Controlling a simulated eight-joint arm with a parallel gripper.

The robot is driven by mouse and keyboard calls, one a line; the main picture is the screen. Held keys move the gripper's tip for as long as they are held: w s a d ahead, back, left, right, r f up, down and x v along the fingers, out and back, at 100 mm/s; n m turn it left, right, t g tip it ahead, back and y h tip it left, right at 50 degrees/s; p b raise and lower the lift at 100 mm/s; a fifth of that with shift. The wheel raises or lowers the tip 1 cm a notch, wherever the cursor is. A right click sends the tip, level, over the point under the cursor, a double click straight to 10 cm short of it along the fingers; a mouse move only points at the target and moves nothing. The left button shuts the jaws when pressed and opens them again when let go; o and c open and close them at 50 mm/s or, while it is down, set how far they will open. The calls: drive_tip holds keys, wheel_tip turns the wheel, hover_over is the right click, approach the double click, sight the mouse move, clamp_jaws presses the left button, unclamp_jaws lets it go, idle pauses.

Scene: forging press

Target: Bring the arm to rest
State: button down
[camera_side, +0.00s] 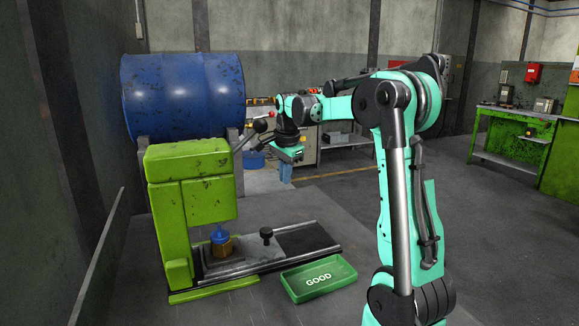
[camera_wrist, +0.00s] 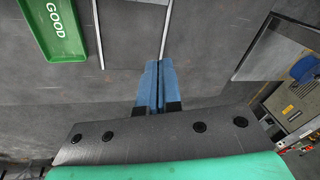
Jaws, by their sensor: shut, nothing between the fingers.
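My gripper (camera_wrist: 158,64) shows in the wrist view as two blue fingers pressed together, with nothing between them. In the side view my gripper (camera_side: 286,180) hangs pointing down from my wrist, in the air above and behind the green GOOD tray. It is apart from the press and the tray. The arm is teal and bent, reaching left from its column.
A green press (camera_side: 190,180) stands at the left, with a blue and brass piece (camera_side: 221,243) under its head. A black knob (camera_side: 266,233) stands on its slide. The GOOD tray (camera_side: 333,284) lies in front and also shows in the wrist view (camera_wrist: 72,51). A blue drum (camera_side: 183,95) is behind.

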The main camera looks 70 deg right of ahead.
drive_tip(key=a+f+n+t+y, duration=0.1)
drive_tip(key=a+n+t, duration=0.2)
drive_tip(key=a+n, duration=0.8)
drive_tip(key=s+a+f+n+t+y, duration=0.1)
drive_tip(key=a+f+n+t, duration=0.1)
drive_tip(key=a+n, duration=1)
drive_tip(key=a, duration=0.5)
drive_tip(key=shift+s+f+t, duration=0.2)
drive_tip(key=shift+t, duration=0.2)
